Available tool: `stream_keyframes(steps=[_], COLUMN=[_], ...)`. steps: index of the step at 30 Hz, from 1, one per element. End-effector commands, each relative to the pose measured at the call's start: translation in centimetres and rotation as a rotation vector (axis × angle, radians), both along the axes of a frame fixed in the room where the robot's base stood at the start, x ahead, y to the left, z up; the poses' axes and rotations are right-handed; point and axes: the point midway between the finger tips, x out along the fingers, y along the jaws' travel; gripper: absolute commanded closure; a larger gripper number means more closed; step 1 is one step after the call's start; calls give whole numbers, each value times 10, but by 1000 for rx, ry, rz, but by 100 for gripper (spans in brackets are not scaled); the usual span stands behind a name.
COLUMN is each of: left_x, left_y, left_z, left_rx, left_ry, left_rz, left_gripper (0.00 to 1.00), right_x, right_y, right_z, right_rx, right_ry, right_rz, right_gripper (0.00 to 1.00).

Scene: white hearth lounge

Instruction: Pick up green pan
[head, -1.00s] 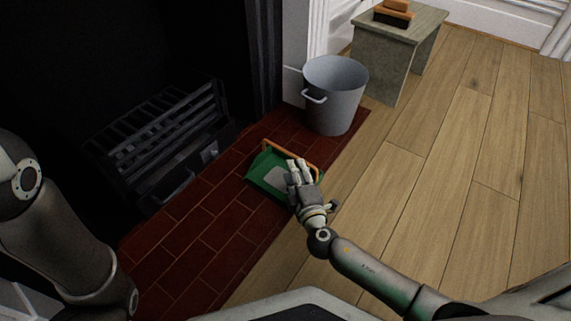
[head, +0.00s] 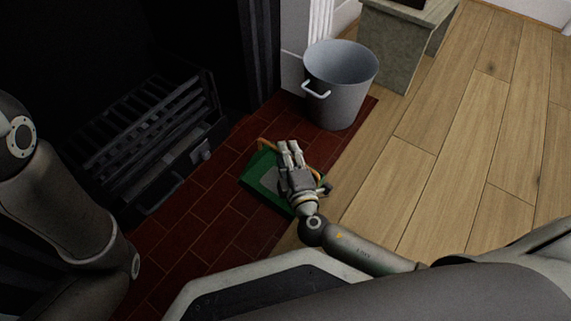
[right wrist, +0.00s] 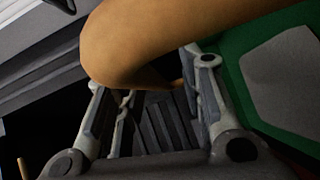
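The green pan (head: 257,172) lies on the red brick hearth, with a pale grey patch inside and an arched wooden handle. My right gripper (head: 290,148) is over the pan and hides part of it and of the handle. In the right wrist view the wooden handle (right wrist: 165,35) passes close in front of my right gripper (right wrist: 155,95), whose fingers are apart. I cannot tell whether they touch the handle. The pan's green side (right wrist: 250,95) fills the right of that view. My left arm shows at the left of the head view, but its gripper is out of sight.
A grey metal bucket (head: 340,100) stands behind the pan on the hearth's corner. A black fire grate (head: 150,130) is at the left. A stone-coloured stool (head: 395,50) stands at the back. Wooden floor (head: 440,150) at the right is clear.

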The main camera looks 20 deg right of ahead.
Motion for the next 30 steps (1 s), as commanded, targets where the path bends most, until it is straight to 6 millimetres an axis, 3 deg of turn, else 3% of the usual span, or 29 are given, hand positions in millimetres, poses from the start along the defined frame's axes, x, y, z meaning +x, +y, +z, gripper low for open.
stream_keyframes(steps=[3,11,30], left_x=[-5,-10,-3], left_y=[1,3,2], left_z=[-1,-1,1], left_rx=[-2,-5,-3], left_ry=[-11,-20,-6], left_rz=[-2,-4,-1], left_gripper=[60,60,60], right_x=[0,0,1], right_y=[0,0,0], right_z=[0,0,3], right_rx=[0,0,1], right_ry=[0,0,-2], right_rz=[0,1,1], right_gripper=[66,99,100])
